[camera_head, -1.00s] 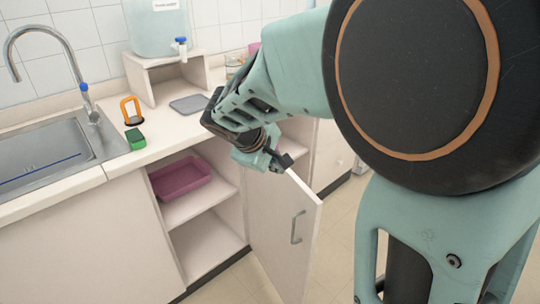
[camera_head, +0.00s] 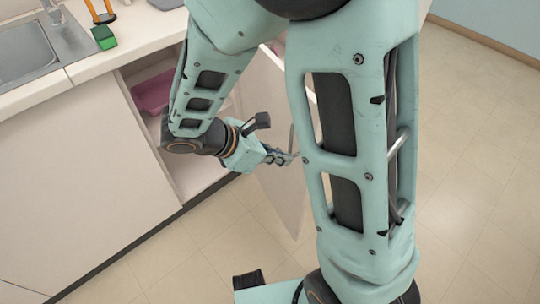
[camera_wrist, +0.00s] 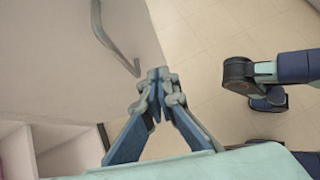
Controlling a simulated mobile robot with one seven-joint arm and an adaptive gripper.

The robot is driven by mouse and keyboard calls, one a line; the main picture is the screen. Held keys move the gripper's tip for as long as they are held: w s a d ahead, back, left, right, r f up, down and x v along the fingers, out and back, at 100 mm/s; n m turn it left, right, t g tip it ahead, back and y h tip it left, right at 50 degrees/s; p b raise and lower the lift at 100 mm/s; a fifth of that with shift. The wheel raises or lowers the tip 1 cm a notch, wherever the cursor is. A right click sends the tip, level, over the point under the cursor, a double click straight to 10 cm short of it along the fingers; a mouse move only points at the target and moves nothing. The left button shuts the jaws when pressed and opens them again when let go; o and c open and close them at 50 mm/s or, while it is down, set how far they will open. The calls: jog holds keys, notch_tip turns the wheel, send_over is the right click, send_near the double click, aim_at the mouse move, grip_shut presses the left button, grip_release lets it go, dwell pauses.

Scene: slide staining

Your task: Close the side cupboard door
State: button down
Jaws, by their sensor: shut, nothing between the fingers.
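The side cupboard door (camera_head: 272,195) is pale and stands open, swung out from the cupboard, partly hidden by my arm in the head view. Its grey bar handle (camera_head: 292,140) also shows in the wrist view (camera_wrist: 112,38), where the door (camera_wrist: 50,55) fills the upper left. My gripper (camera_head: 289,158) is shut and empty, with its tips beside the lower end of the handle. In the wrist view the fingertips (camera_wrist: 158,74) lie near the door's free edge. I cannot tell whether they touch the door.
The open cupboard's inside holds a pink tub (camera_head: 153,92) on a shelf. The counter above has a sink (camera_head: 25,45), a green sponge (camera_head: 104,37) and an orange-handled item (camera_head: 100,12). The tiled floor (camera_head: 470,140) at right is clear.

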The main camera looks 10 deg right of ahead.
aim_at(302, 153)
jog(key=shift+w+d+f+b, duration=0.2)
jog(key=shift+w+d+f, duration=0.05)
jog(key=shift+d, duration=0.65)
jog(key=shift+w+d+f+b, duration=0.15)
jog(key=shift+w+d+f, duration=0.15)
jog(key=shift+d, duration=0.6)
jog(key=shift+w+d+f+b, duration=0.2)
jog(key=shift+w+d+f, duration=0.05)
jog(key=shift+d, duration=0.65)
jog(key=shift+d, duration=0.1)
